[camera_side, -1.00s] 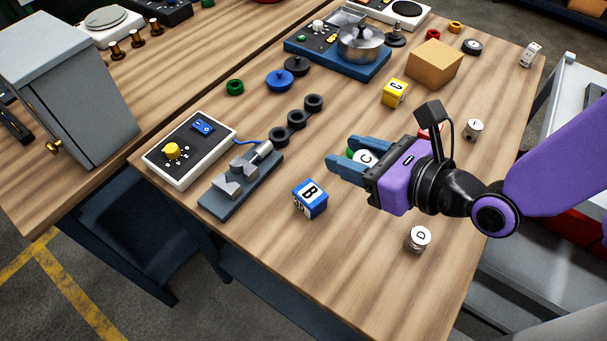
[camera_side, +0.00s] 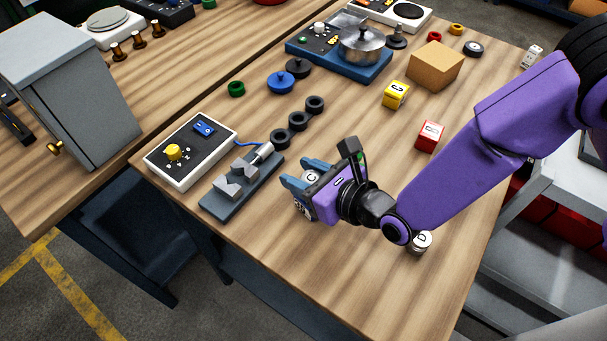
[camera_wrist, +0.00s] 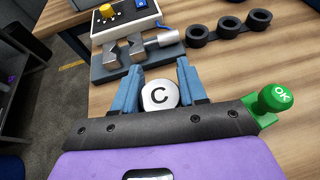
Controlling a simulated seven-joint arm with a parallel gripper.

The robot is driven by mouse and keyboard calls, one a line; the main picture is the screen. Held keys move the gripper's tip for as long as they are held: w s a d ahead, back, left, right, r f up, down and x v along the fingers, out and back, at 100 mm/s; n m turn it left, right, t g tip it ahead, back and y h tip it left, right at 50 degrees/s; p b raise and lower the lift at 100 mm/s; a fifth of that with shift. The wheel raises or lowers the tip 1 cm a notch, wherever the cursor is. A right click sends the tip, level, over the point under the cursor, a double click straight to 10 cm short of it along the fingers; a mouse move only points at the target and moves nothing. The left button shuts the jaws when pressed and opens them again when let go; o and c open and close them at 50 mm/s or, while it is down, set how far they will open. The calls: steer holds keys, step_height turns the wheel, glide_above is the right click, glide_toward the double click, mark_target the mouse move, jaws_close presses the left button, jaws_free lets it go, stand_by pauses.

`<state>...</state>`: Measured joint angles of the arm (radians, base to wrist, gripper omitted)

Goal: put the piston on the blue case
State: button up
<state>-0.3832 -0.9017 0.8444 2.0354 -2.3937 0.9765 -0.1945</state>
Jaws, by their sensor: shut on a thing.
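My gripper (camera_side: 302,178) is shut on a piston, a short pale cylinder (camera_side: 311,177) with a C on its top. The piston also shows between the blue fingers in the wrist view (camera_wrist: 160,95). The case cannot be made out in the wrist view.
A grey vise block (camera_side: 240,185) and a control box (camera_side: 190,148) stand just left. A green OK stamp (camera_wrist: 275,97) is right of my gripper. A piston marked D (camera_side: 420,242) lies near my arm. Red (camera_side: 430,136) and yellow (camera_side: 396,95) cases stand farther back.

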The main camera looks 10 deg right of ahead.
steer(key=shift+f, duration=0.4)
steer(key=shift+f, duration=0.15)
steer(key=o, duration=1.1)
steer(key=shift+r, duration=0.2)
steer(key=v, duration=1.2)
steer(key=shift+d+f, duration=0.1)
steer(key=shift+f, duration=0.05)
